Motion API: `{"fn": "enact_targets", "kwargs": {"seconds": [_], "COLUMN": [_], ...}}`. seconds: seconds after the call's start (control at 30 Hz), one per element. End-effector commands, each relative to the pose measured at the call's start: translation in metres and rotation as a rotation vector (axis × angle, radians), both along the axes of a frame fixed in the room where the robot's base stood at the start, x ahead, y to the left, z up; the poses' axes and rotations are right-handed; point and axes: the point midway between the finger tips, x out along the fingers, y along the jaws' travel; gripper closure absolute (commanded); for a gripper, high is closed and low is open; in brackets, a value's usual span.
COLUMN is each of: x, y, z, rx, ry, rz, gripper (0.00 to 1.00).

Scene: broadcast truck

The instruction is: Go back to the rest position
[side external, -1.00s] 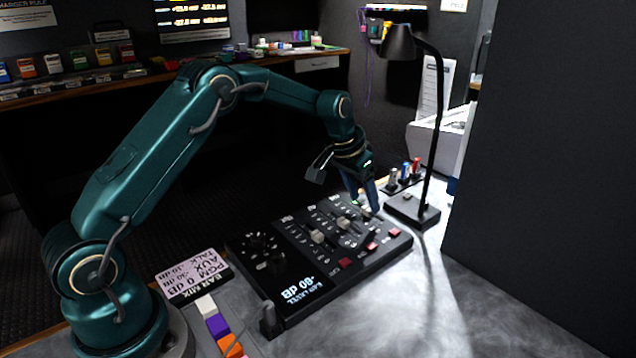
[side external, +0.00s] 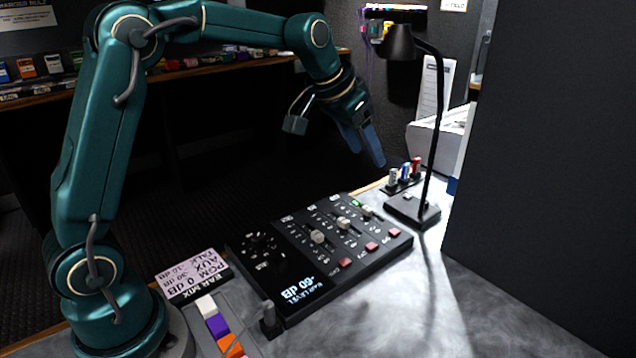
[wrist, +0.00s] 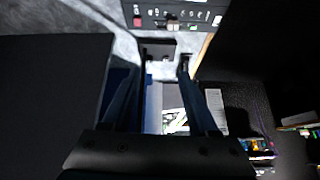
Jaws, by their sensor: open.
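My gripper (side external: 364,146) is raised in the air above the far right end of the black mixer panel (side external: 335,280), left of the desk lamp (side external: 432,130). Its blue fingers point down and to the right, and nothing is between them. In the wrist view my gripper (wrist: 158,75) shows two spread fingers, open and empty. The mixer panel has faders, red buttons, a knob and a display reading -60 dB. Its edge shows at the top of the wrist view (wrist: 215,8).
An ear mix card (side external: 193,276) and coloured blocks (side external: 217,325) lie left of the panel. Small coloured plugs (side external: 405,172) stand by the lamp base. A dark wall (side external: 550,170) closes off the right. The grey desk in front is clear.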

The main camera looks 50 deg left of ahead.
Motion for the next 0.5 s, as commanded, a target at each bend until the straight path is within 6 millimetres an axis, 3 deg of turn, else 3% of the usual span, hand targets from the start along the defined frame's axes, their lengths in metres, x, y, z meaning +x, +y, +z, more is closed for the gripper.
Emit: {"fn": "enact_targets", "kwargs": {"seconds": [0.1, 0.23, 0.37, 0.5], "x": [-0.033, -0.072, -0.113, -0.160], "y": [-0.013, -0.024, -0.033, -0.040], "z": [0.029, 0.046, 0.052, 0.045], "rx": [0.007, 0.006, 0.002, -0.004], "ry": [-0.040, -0.064, -0.078, -0.078], "rz": [-0.016, -0.023, -0.026, -0.024], "gripper": [0.40, 0.40, 0.40, 0.40]}}
